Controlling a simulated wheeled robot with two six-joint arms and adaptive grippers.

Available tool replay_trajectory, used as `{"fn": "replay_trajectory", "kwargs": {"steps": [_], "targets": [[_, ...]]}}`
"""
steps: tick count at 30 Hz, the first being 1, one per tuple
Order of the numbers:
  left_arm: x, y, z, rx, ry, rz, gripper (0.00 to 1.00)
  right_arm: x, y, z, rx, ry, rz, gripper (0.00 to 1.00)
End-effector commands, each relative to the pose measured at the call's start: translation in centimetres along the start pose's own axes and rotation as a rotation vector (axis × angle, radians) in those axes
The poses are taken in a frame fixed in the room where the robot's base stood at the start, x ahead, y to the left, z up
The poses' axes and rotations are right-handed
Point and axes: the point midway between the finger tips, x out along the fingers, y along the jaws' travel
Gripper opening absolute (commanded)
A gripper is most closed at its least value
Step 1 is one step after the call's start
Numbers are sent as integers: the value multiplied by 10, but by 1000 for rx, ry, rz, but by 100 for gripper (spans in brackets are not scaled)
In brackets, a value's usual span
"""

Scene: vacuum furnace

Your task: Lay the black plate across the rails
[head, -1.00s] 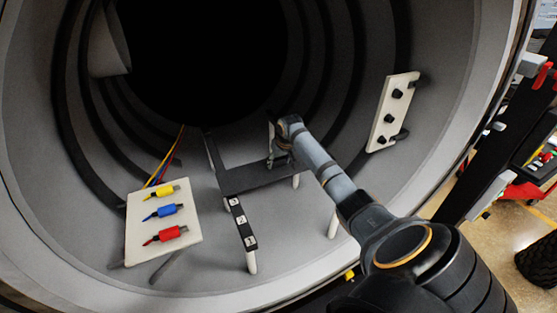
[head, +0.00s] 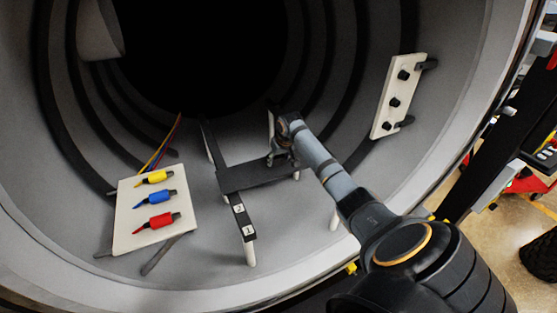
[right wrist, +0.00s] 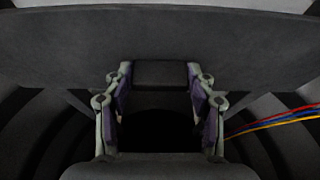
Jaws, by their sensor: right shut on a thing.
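The black plate (head: 252,175) is a flat dark bar lying crosswise between the two rails. Its left end is over the left rail (head: 243,222), a dark strip with white number labels on pale posts. The right rail is mostly hidden behind my arm; its pale front post (head: 333,216) shows. I cannot tell whether the plate touches the rails. My right gripper (head: 283,152) is shut on the plate's right end. In the right wrist view its fingers (right wrist: 161,110) flank a dark tab of the plate (right wrist: 120,50). My left gripper is not in view.
A pale panel (head: 126,222) with yellow, blue and red connectors stands at the left. Another pale panel (head: 390,112) with black knobs is on the right wall. The round grey chamber wall (head: 205,285) curves around the rails. Coloured wires (head: 166,145) run behind the left panel.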

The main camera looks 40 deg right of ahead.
Motion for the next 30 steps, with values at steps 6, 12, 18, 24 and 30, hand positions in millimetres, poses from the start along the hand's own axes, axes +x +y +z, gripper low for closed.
{"fn": "replay_trajectory", "kwargs": {"steps": [6,12,18,24,30], "targets": [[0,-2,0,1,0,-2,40,-1,0,-2,-1,6,0,0],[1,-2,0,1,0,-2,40,2,0,-1,-1,6,0,0],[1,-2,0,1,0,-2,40,5,0,1,-1,5,0,0],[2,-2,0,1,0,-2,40,7,0,2,-1,5,0,64],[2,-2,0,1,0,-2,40,8,0,3,0,2,0,82]]}}
